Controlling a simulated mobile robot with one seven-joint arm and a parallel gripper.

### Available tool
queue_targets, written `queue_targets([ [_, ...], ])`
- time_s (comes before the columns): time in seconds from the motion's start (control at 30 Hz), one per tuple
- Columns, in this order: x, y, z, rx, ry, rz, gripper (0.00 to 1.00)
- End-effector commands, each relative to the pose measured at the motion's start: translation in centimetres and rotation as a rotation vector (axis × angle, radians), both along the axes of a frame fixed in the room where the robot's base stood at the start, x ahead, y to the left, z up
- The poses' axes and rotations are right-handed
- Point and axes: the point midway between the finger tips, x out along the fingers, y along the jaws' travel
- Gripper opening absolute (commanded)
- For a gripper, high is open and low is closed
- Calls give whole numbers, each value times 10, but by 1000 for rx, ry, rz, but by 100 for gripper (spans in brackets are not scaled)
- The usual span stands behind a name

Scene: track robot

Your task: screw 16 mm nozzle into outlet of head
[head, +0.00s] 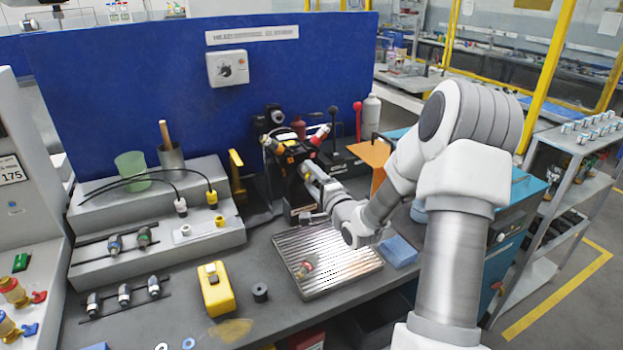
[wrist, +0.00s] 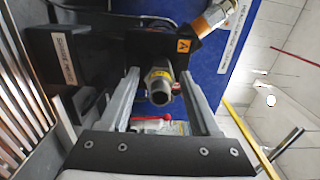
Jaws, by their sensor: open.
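The head is a dark block (head: 292,160) with angled fittings, standing at the back of the bench behind the ribbed plate; it also shows in the wrist view (wrist: 148,44). A metal hex fitting with a yellowish band and a round open end (wrist: 160,86) sticks out of the block toward my wrist camera. I cannot tell whether it is the 16 mm nozzle or the bare outlet, and no size mark is readable. My gripper (wrist: 160,76) is open, with one finger on each side of this fitting and visible gaps. In the head view my gripper (head: 312,178) is close against the block.
A small brass and red part (head: 307,268) lies on the ribbed plate (head: 345,270). A yellow device (head: 215,289) and a black ring (head: 260,292) stand to its left. A stepped grey rack (head: 160,245) holds several fittings. An orange panel (head: 371,153) stands right of the head.

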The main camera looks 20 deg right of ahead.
Motion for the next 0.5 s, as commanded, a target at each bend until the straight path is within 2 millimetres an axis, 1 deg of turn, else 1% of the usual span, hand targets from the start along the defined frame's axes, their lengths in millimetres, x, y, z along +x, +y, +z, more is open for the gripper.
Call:
queue_targets([
  [0.1, 0, 0, -3, -62, -3, 1, 64],
  [0.5, 0, 0, -3, -297, -11, 1, 64],
])
